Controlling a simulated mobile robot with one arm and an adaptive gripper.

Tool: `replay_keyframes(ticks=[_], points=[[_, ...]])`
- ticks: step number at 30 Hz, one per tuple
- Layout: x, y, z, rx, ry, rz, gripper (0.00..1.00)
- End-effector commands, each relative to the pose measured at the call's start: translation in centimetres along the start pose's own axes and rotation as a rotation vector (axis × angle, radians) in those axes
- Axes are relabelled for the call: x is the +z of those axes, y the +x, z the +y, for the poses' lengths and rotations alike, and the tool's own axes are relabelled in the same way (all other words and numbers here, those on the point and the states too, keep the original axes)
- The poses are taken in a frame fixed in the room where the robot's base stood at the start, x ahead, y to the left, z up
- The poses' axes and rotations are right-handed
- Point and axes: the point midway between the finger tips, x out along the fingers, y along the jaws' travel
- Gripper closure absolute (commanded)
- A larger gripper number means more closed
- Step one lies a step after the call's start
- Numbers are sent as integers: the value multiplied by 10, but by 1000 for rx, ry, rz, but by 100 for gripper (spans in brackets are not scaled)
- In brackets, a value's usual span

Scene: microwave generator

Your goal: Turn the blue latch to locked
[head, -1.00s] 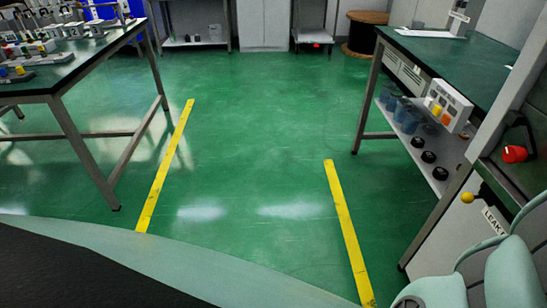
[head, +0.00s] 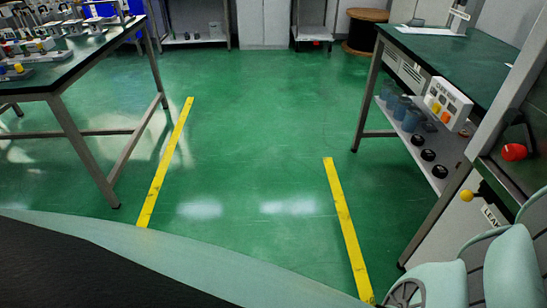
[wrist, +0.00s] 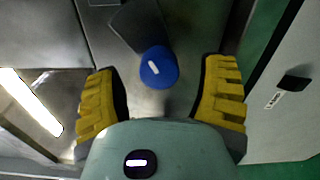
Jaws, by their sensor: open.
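In the wrist view the blue latch (wrist: 159,67) is a round blue knob with a white mark on its face. It sits beside a dark plate on a grey metal surface. My gripper (wrist: 167,90) is open, with its yellow ridged fingers to the left and right of the knob and apart from it. The knob shows just beyond the fingertips, nearer the left finger. In the head view neither the blue latch nor my gripper's fingers show; only pale green parts of my arm are at the lower right.
In the head view a bench (head: 468,62) stands at right with a control box (head: 447,104), a red knob (head: 514,152) and a yellow knob (head: 467,195) near it. Another bench (head: 75,75) is at left. The green floor between is clear. A black handle (wrist: 294,82) is at right in the wrist view.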

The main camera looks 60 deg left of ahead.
Motion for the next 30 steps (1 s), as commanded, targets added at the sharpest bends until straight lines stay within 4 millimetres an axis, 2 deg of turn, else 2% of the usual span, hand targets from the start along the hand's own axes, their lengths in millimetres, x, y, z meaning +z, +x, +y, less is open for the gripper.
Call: replay_keyframes(ticks=[12,24,30], points=[[2,-49,0,-2,0,-9,29],[2,-85,-1,-2,0,-9,29],[1,-97,0,-2,-1,-5,29]])
